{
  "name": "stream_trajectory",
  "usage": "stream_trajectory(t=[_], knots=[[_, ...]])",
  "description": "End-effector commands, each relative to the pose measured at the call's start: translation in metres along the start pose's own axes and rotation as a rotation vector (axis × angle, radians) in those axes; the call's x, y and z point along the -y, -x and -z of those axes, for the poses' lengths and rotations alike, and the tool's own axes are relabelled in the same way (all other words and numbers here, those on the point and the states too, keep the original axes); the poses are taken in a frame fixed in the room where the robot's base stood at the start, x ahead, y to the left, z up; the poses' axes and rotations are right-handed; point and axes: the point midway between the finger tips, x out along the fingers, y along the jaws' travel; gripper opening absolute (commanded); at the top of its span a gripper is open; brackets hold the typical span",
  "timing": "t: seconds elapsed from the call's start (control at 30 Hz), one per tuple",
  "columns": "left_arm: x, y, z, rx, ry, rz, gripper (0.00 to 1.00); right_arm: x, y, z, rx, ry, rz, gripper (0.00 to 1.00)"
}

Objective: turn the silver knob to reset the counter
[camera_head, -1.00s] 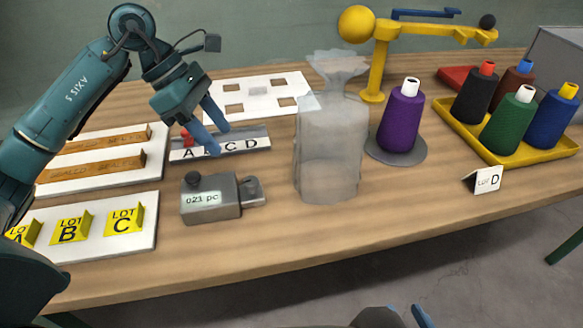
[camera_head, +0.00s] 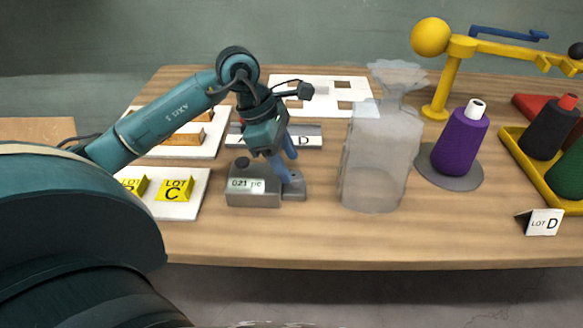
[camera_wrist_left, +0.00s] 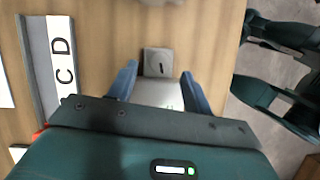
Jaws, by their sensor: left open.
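The counter (camera_head: 250,195) is a grey box near the table's front, with its lit window reading 021 pc. A low grey block (camera_head: 293,190) adjoins its right side. The silver knob shows in the left wrist view as a grey square face (camera_wrist_left: 158,62) with a dark slot. In the head view my fingers mostly hide it. My left gripper (camera_head: 291,168) is open over the block. In the left wrist view its blue fingers (camera_wrist_left: 160,72) stand on either side of the counter's end, pointing towards the knob; contact cannot be told.
A translucent bag (camera_head: 376,160) stands right of the counter. A purple cone (camera_head: 461,142) is beyond it. A white board with yellow LOT tags (camera_head: 193,207) lies left, and a lettered strip (camera_head: 307,141) lies behind. Bare tabletop runs along the front.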

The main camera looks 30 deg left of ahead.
Motion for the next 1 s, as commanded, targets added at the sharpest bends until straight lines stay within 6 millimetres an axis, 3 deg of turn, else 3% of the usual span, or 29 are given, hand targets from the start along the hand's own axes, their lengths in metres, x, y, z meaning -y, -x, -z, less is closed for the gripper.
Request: stream_trajectory(t=[0.2,0.57,1.0], knots=[[0.000,-0.025,0.000,0.001,0.001,0.001,0.50,0.000,0.000,0.000,-0.001,0.001,0.000,0.36],[0.000,-0.029,0.000,0.000,0.001,0.000,0.50,0.000,0.000,0.000,-0.002,0.001,0.000,0.36],[0.000,-0.029,0.000,0.000,0.000,0.000,0.14,0.000,0.000,0.001,-0.003,0.001,0.000,0.36]])
